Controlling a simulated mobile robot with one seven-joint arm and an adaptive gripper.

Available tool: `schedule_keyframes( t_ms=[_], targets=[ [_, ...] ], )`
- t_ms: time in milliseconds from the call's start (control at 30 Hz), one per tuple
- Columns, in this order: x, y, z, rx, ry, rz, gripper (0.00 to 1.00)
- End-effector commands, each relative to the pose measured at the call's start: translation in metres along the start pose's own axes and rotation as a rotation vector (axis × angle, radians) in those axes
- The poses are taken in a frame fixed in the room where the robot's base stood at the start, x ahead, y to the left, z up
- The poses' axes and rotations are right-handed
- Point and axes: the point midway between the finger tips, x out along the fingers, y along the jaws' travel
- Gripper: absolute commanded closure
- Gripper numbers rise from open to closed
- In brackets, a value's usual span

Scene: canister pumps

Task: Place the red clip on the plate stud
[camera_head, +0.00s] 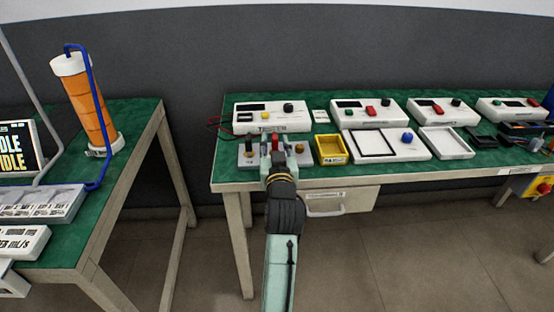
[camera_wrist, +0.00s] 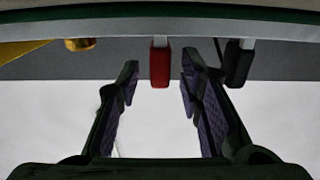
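The red clip (camera_head: 275,143) stands upright on a low pale block (camera_head: 248,161) near the table's front left. In the wrist view, which looks upside down, the red clip (camera_wrist: 160,64) sits on a pale post in line with the gap between my fingertips. My gripper (camera_head: 277,158) is open, with a visible gap on both sides of the clip in the wrist view. A black clip (camera_head: 248,144) stands to the left on the same block and shows in the wrist view (camera_wrist: 238,62). A brass-coloured knob, perhaps the plate stud (camera_head: 299,148), is to the right; it also shows in the wrist view (camera_wrist: 80,44).
A yellow tray (camera_head: 331,150) is close on the block's right. A meter box labelled "TESTER" (camera_head: 270,117) stands behind, with red and black leads at its left. White control boxes (camera_head: 368,113) and a white tray (camera_head: 446,143) lie farther right. A drawer (camera_head: 340,202) hangs below the edge.

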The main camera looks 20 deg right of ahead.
Motion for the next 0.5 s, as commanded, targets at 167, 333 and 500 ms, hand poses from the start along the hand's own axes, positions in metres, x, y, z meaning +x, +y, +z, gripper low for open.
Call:
schedule_keyframes(
  t_ms=[167,333,500],
  targets=[
    [-0.041,0.0,0.003,-0.001,0.001,0.001,0.66],
    [-0.076,0.0,0.002,0.0,0.0,0.0,0.66],
    [-0.095,0.0,0.0,0.0,-0.002,0.0,0.66]
  ],
)
